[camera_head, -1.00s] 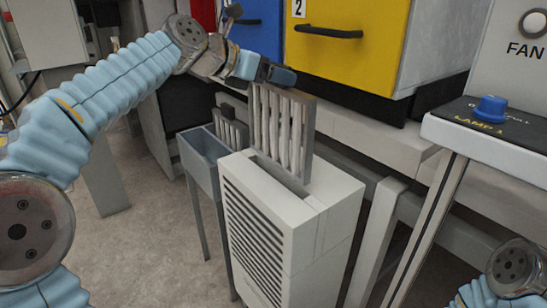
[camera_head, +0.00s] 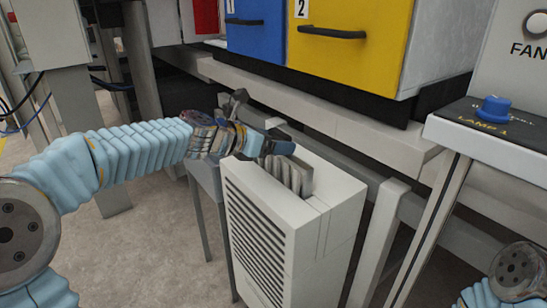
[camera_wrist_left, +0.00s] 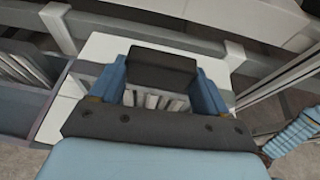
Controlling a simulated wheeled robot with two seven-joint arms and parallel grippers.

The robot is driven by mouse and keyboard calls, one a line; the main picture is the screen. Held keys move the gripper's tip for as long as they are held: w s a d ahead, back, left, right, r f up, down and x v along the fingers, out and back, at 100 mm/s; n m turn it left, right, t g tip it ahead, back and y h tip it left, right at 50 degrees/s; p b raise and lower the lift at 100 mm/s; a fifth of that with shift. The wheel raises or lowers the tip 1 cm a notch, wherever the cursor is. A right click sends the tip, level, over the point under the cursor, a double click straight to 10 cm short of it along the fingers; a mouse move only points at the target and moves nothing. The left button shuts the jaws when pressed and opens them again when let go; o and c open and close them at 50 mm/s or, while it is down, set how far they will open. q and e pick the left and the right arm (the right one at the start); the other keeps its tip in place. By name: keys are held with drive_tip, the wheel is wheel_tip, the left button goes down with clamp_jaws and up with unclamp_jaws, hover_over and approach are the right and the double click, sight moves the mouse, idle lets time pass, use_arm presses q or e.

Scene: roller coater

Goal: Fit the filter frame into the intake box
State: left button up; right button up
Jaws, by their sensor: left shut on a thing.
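The filter frame (camera_head: 291,176), a grey frame with pale pleats, stands upright with its lower part down in the top slot of the white intake box (camera_head: 305,238). Only its upper part shows above the box top. My left gripper (camera_head: 278,146) is shut on the top of the frame. In the left wrist view, a dark block (camera_wrist_left: 163,68) sits between the blue fingers, and the pale pleats (camera_wrist_left: 155,101) show below it. The frame's lower edge is hidden inside the box. My right gripper is out of view; only part of that arm shows at lower right.
A grey bin (camera_wrist_left: 28,98) with another pleated filter stands left of the box, mostly hidden by my arm in the head view. Blue (camera_head: 256,32) and yellow (camera_head: 350,55) drawers are behind. A control panel with a blue knob (camera_head: 493,108) is at right.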

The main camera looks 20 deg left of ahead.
sight(276, 157)
use_arm(q)
drive_tip(key=shift+f+b, duration=0.9)
drive_tip(key=shift+f, duration=1.15)
drive_tip(key=shift+f, duration=0.2)
drive_tip(key=o, duration=1.3)
drive_tip(key=shift+c, duration=0.2)
drive_tip(key=shift+r, duration=0.25)
drive_tip(key=p+v, duration=0.1)
drive_tip(key=v, duration=1.1)
drive_tip(key=shift+p, duration=0.3)
